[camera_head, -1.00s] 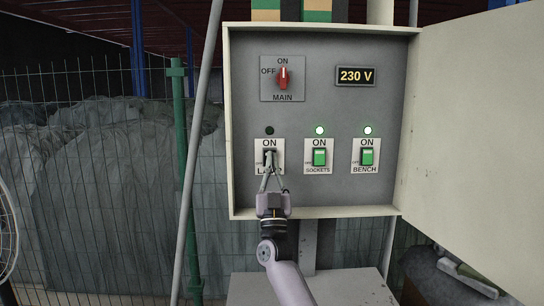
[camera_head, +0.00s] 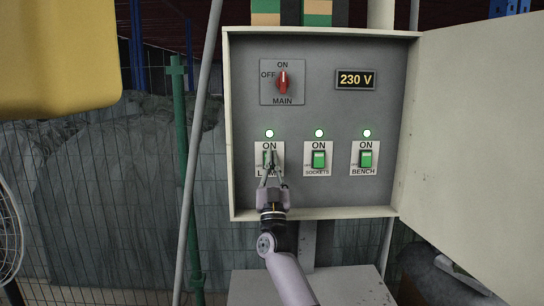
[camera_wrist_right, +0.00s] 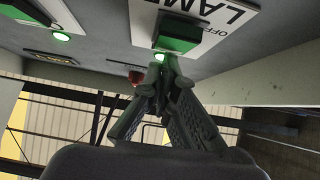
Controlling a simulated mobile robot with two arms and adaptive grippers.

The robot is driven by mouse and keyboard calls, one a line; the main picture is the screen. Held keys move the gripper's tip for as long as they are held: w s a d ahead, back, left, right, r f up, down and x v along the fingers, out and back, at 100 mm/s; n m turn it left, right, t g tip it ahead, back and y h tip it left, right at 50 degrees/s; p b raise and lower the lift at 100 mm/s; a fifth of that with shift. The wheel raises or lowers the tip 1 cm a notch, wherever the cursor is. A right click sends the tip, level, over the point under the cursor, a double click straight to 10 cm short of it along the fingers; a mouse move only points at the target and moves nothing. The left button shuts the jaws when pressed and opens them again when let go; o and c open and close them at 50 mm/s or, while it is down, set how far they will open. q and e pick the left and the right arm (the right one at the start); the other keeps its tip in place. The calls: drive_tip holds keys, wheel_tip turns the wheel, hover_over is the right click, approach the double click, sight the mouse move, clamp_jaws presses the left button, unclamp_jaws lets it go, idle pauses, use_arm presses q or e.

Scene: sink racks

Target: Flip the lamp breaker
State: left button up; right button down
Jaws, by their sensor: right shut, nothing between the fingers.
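The lamp breaker (camera_head: 267,160) is at the lower left of the open grey panel, partly hidden behind my right gripper (camera_head: 269,154). Its rocker shows green, and the round light (camera_head: 269,133) above it is lit green. In the right wrist view the green rocker (camera_wrist_right: 179,35) sits on a white plate marked LAMP and OFF (camera_wrist_right: 222,22). My right gripper's fingertips (camera_wrist_right: 163,68) are together, empty, close by the rocker; I cannot tell if they touch it. My left gripper is not in view.
Sockets (camera_head: 319,160) and bench (camera_head: 366,160) breakers, both green and lit, sit to the right. The red main switch (camera_head: 283,82) and a 230 V display (camera_head: 356,79) are above. The box door (camera_head: 475,130) stands open at right. A yellow object (camera_head: 55,55) fills the upper left.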

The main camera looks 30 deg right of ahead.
drive_tip(key=v, duration=1.2)
idle(0.4)
